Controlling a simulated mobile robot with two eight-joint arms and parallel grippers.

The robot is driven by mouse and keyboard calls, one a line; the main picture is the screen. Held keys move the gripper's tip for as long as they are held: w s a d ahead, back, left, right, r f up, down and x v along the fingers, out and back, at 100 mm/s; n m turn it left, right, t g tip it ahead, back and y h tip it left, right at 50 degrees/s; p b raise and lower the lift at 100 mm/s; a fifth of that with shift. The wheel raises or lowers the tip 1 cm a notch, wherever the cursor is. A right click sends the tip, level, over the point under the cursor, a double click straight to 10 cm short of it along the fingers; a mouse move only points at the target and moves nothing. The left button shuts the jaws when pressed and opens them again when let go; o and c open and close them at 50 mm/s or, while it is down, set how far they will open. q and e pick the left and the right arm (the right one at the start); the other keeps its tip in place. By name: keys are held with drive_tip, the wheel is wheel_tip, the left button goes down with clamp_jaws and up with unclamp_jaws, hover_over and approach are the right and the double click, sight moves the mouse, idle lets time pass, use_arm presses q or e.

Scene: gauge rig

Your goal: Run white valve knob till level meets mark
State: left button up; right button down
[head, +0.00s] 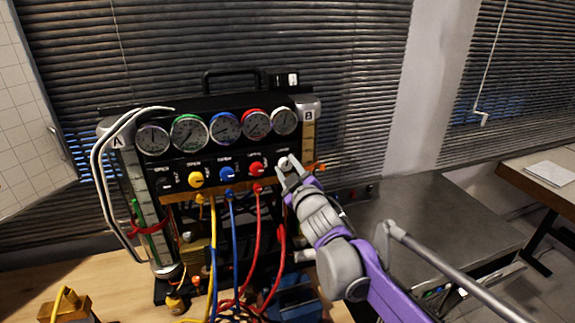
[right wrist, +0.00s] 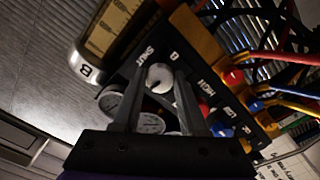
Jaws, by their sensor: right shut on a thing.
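The white valve knob (head: 284,161) is at the right end of the knob row on the black gauge panel. My right gripper (head: 287,170) is shut on it; in the right wrist view the white knob (right wrist: 160,77) sits between the two fingers (right wrist: 157,88). A "SHUT" label is printed beside it. The sight column marked B (head: 308,130) stands at the panel's right edge, with an orange marker (head: 320,167) near its lower part. Column B also shows in the right wrist view (right wrist: 110,30), with a yellowish scale. Its liquid level is too small to tell.
Yellow (head: 196,179), blue (head: 227,173) and red (head: 256,168) knobs sit left of the white one, under several gauges. Coloured hoses hang below. Column A (head: 133,180) with a red clamp stands left. A grey bench top (head: 430,225) is at right.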

use_arm(q)
drive_tip(key=shift+w+r, duration=0.15)
drive_tip(key=shift+r, duration=0.2)
use_arm(e)
drive_tip(key=shift+n, duration=0.6)
drive_tip(key=shift+c, duration=2.2)
unclamp_jaws()
drive_tip(key=shift+s, duration=0.1)
use_arm(q)
drive_tip(key=f, duration=0.1)
drive_tip(key=s+f+b, duration=0.1)
drive_tip(key=shift+s+f, duration=0.2)
drive_tip(key=shift+f, duration=0.15)
use_arm(e)
drive_tip(key=v, duration=1)
drive_tip(key=shift+s, duration=0.35)
drive_tip(key=shift+d, duration=0.1)
